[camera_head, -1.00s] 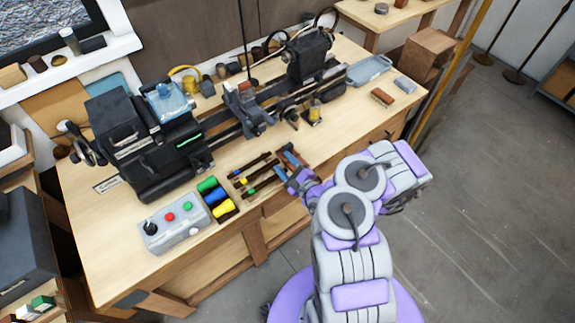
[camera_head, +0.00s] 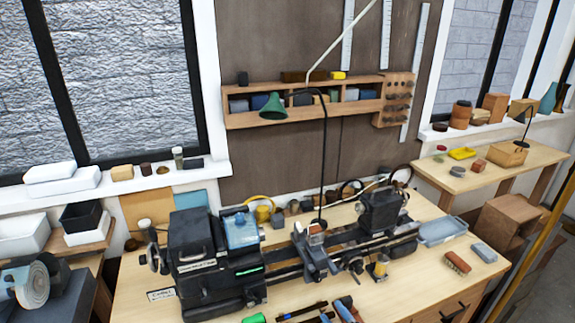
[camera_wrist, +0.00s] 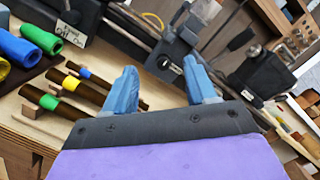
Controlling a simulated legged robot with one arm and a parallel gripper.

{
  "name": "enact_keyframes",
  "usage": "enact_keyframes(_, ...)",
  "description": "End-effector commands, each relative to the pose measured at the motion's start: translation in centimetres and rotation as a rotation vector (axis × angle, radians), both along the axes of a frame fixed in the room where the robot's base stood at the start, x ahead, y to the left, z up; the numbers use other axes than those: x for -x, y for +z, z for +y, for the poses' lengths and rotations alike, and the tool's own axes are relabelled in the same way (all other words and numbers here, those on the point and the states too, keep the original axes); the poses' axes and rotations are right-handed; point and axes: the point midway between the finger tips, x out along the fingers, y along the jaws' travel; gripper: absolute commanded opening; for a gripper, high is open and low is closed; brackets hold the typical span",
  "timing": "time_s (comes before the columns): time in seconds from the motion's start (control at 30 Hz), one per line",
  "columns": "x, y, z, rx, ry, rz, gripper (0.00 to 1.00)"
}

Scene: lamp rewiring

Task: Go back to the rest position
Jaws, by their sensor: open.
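My gripper (camera_wrist: 163,88) shows in the wrist view with its two blue fingers apart and nothing between them. It is over the front of the wooden workbench (camera_head: 125,310), close to a row of dark tools with yellow, blue and green bands (camera_wrist: 85,85). A lamp with a green shade (camera_head: 273,107) and a thin dark curved stem stands behind the black lathe (camera_head: 212,255) on the bench.
Blue and green screwdriver-like handles (camera_wrist: 40,38) lie left of my gripper in the wrist view. A brush (camera_head: 457,262) and a blue-grey tray (camera_head: 442,230) sit at the bench's right. A wooden shelf (camera_head: 245,120) hangs on the wall. Bare floor shows at far right.

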Motion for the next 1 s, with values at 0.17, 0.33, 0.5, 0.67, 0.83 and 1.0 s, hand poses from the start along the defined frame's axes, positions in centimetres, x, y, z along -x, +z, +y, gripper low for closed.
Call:
enact_keyframes(0.17,-0.5,8.0,6.6,-0.043,0.249,-0.157,0.56)
enact_keyframes(0.33,2.0,14.6,12.5,-0.050,0.512,-0.271,0.56)
enact_keyframes(0.5,6.5,19.3,17.2,-0.013,0.774,-0.346,0.56)
enact_keyframes(0.67,11.8,21.9,20.5,0.065,1.016,-0.387,0.56)
enact_keyframes(0.83,17.7,22.8,22.4,0.192,1.255,-0.391,0.56)
enact_keyframes(1.0,23.4,22.2,22.8,0.357,1.465,-0.356,0.56)
